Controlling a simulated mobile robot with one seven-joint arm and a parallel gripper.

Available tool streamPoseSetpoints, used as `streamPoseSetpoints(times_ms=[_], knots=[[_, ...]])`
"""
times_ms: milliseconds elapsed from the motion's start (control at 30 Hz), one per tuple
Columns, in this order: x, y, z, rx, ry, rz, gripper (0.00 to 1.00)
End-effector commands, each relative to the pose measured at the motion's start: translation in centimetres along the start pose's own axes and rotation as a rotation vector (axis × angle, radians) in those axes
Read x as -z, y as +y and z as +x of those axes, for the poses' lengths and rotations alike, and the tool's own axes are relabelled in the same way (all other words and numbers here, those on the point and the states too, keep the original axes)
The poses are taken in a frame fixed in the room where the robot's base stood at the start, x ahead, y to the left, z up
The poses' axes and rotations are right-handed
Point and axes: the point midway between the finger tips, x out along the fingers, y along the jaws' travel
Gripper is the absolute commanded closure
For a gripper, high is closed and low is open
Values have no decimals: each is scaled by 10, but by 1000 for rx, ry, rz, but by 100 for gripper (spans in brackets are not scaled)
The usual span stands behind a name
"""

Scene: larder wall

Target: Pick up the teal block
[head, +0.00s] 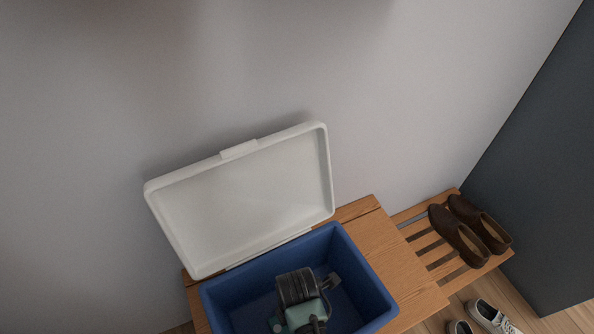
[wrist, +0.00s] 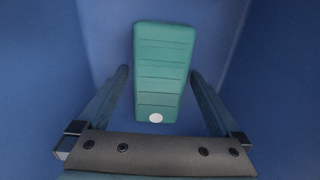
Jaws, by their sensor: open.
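The teal block (wrist: 162,70) shows in the wrist view, lying inside the blue bin (head: 235,289). It is long, with ridges across its face and a white round spot at its near end. My gripper (wrist: 158,72) is open, with one finger to the left and one to the right of the block's lower half. Gaps show between the fingers and the block.
The bin's white lid (head: 245,200) stands open against the wall behind it. The bin rests on a wooden bench (head: 392,262). Brown shoes (head: 458,238) sit on a slatted rack (head: 428,245) at the right, with pale sneakers (head: 490,316) on the floor below. Bin walls surround my gripper.

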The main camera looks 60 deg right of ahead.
Motion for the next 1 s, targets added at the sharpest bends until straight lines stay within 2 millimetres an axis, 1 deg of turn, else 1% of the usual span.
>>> streamPoseSetpoints(times_ms=[100, 133, 267, 300, 367, 400, 467, 500, 567, 600, 667, 867, 933, 1000], knots=[[0, 0, -1, -1, 0, 0, 0], [0, 0, -1, -1, 0, 0, 4], [0, 0, -2, -1, 0, 0, 27], [0, 0, -2, -1, 0, 0, 34], [0, 0, -2, -1, 0, 0, 45], [0, 0, -2, -1, 0, 0, 52], [0, 0, -2, -1, 0, 0, 63], [0, 0, -2, -1, 0, 0, 70], [0, 0, -2, -1, 0, 0, 81], [0, 0, -2, -1, 0, 0, 88], [0, 0, -2, -1, 0, 0, 99], [0, 1, -2, -3, 0, 0, 100], [0, 1, -6, -3, 0, 0, 100], [0, 2, -14, -5, -1, -1, 100]])
